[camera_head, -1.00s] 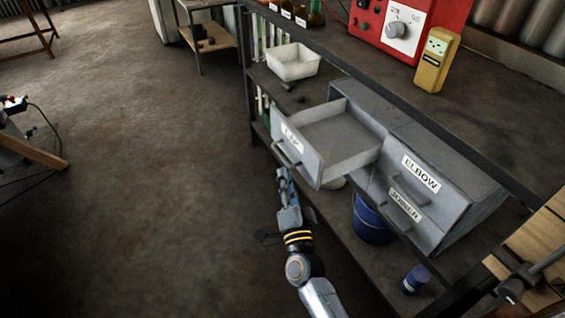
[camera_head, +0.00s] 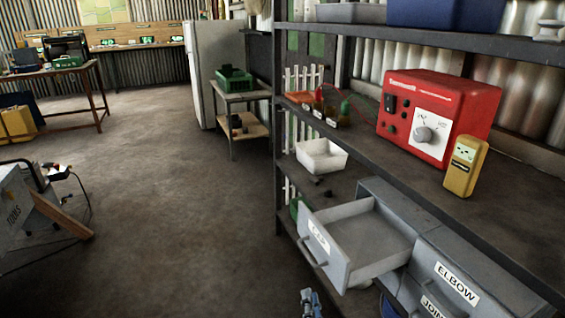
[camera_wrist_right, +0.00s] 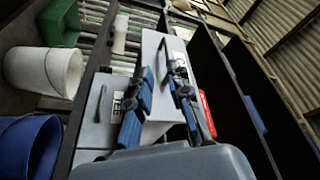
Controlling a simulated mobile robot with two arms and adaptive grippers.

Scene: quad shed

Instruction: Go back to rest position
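My right gripper (camera_head: 310,302) shows only at its tip at the bottom edge of the head view, just below the front of a pulled-out grey drawer. In the right wrist view its two blue-padded fingers (camera_wrist_right: 161,74) stand apart with nothing between them. The open drawer (camera_head: 362,238) looks empty and has a label and a handle on its front. In the wrist view the drawer (camera_wrist_right: 160,115) lies beyond the fingers. I cannot tell the exact gap between fingers and drawer. My left gripper is not in view.
The drawer cabinet (camera_head: 450,262) stands on a dark metal shelf (camera_head: 505,225). A white bin (camera_head: 321,156), a red power unit (camera_head: 440,115) and a yellow meter (camera_head: 464,166) are on the shelving. Blue (camera_wrist_right: 30,145) and white (camera_wrist_right: 42,70) buckets show in the wrist view.

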